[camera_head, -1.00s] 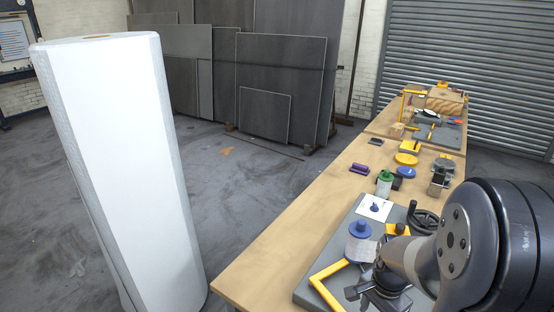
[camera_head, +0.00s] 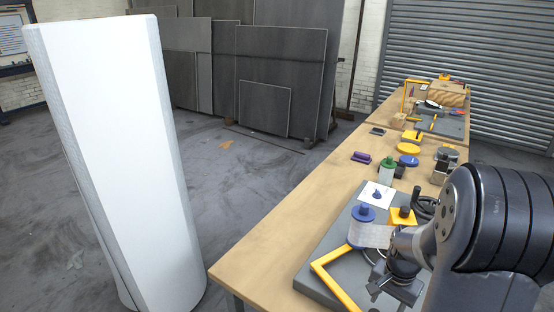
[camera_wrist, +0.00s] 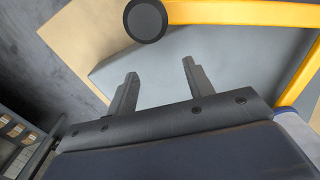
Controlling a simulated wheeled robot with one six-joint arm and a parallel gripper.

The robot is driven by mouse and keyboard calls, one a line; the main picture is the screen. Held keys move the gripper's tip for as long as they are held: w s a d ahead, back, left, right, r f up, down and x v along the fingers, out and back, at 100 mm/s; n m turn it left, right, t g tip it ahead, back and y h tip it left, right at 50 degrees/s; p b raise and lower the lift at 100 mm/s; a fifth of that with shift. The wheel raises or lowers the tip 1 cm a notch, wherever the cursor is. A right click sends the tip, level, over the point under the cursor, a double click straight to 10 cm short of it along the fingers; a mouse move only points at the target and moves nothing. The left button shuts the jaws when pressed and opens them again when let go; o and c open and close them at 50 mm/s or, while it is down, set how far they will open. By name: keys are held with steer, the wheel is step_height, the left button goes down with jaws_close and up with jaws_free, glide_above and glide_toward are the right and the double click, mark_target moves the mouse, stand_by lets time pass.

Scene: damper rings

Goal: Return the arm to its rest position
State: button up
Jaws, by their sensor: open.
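My gripper (camera_head: 397,286) is at the lower right in the head view, above the near end of the bench, over a grey plate (camera_head: 310,284) with a yellow bar frame (camera_head: 333,287). In the wrist view my gripper (camera_wrist: 160,85) shows two fingers well apart with nothing between them. The yellow frame (camera_wrist: 240,13) and the grey plate (camera_wrist: 150,65) lie beyond the fingers. A dark round knob (camera_wrist: 146,20) shows at the top of that view. My arm hides part of the plate in the head view.
A blue-capped container (camera_head: 366,230) stands close to the gripper, beside a yellow block (camera_head: 403,217). A green-topped bottle (camera_head: 387,170), a purple block (camera_head: 361,157) and yellow and blue discs (camera_head: 409,149) lie farther along the bench (camera_head: 270,240). A tall white roll (camera_head: 125,150) stands left on open floor.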

steer(key=w+d+n, duration=0.1)
steer(key=w+d, duration=0.1)
steer(key=w, duration=0.1)
steer(key=shift+d+r+n+p, duration=0.2)
steer(key=shift+r+n+p, duration=0.15)
steer(key=shift+n+p, duration=0.05)
step_height(320, 180, up, 8)
steer(key=p, duration=0.5)
steer(key=shift+p, duration=0.35)
steer(key=shift+s+a+r, duration=0.1)
steer(key=shift+s+a, duration=0.05)
steer(key=shift+s, duration=0.05)
